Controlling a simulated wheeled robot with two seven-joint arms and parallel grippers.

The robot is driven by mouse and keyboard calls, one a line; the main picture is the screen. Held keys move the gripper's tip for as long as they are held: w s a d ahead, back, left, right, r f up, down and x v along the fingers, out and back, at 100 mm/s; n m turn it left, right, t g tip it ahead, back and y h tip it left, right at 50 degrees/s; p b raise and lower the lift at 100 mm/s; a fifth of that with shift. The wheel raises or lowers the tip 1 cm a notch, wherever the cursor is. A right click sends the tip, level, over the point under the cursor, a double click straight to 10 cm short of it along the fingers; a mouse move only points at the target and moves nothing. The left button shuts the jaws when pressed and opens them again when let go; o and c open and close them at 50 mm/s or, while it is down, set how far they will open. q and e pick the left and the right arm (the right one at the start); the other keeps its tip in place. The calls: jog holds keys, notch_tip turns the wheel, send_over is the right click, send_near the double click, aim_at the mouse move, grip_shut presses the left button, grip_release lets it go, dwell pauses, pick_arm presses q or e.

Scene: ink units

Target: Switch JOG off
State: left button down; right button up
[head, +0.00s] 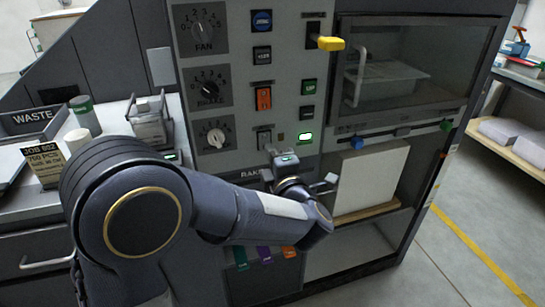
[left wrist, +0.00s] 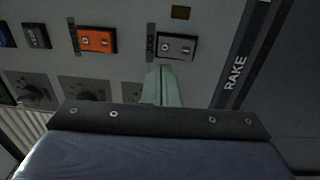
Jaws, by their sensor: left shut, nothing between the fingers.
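The JOG switch (left wrist: 176,47) is a grey rocker in a dark frame, with a JOG label beside it in the left wrist view. In the head view the switch (head: 264,138) sits low on the grey panel, under an orange rocker. Which side of it is pressed I cannot tell clearly. My left gripper (head: 285,158) is just below the switch in the head view. In the left wrist view its pale green fingers (left wrist: 160,84) are together and empty, with tips close to the switch's lower edge. Contact cannot be told. My right gripper is not in view.
The orange rocker (left wrist: 97,39) is beside JOG. A small dim amber lamp (left wrist: 180,12) and a lit green button (head: 305,137) are nearby. Three dials, including the FAN dial (head: 203,27), line the panel's left. A yellow-handled lever (head: 328,43) sticks out at upper right.

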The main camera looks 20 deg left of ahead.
pick_arm(q)
jog(key=r+v, duration=0.1)
jog(key=v, duration=0.8)
jog(key=shift+r, duration=0.3)
jog(key=w+a+r+m+t+h+p, duration=0.1)
jog(key=w+a+r+m+h+p, duration=0.15)
jog(key=w+m+h, duration=0.35)
jog(key=s+r+m+g+h+p, duration=0.2)
jog(key=s+r+m+h+p, duration=0.1)
jog(key=s+m+h, duration=0.4)
jog(key=s+a+f+m+g+p, duration=0.2)
jog(key=s+a+f+m+g, duration=0.1)
jog(key=s, duration=0.7)
jog(key=s+a+f+m+g+h+p, duration=0.1)
jog(key=s+a+f+m+g+p, duration=0.1)
jog(key=s+a+f+m+g, duration=0.2)
jog(key=s+m+g, duration=0.1)
jog(key=s+m, duration=0.2)
jog(key=s, duration=0.3)
jog(key=shift+s+f+g+p, duration=0.35)
jog(key=shift+g+p, duration=0.05)
